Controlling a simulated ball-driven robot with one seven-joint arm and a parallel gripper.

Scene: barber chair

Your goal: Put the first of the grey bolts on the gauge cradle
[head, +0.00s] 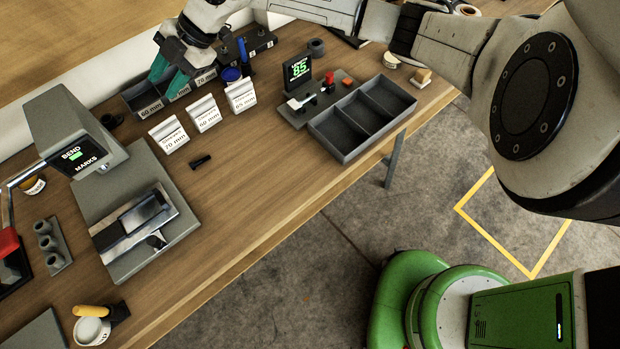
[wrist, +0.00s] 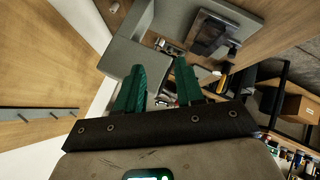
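My gripper (head: 164,82) has green fingers and hangs over the labelled bins at the back of the bench. In the wrist view its fingers (wrist: 158,88) are apart, with nothing visibly held between them. A dark bolt (head: 200,161) lies on the bench in front of the white cards, to the right of and nearer than my gripper. The gauge (head: 298,70) has a screen with green digits that look like 85. Its grey base (head: 333,97) carries small cradle parts and a red piece. I cannot tell whether a bolt lies there. The bins' contents are mostly hidden.
Labelled bins (head: 141,103) stand under my gripper, with white cards (head: 169,135) in front. A three-compartment tray (head: 347,147) sits at the bench's right edge. The bend-marks machine (head: 75,130) stands at left.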

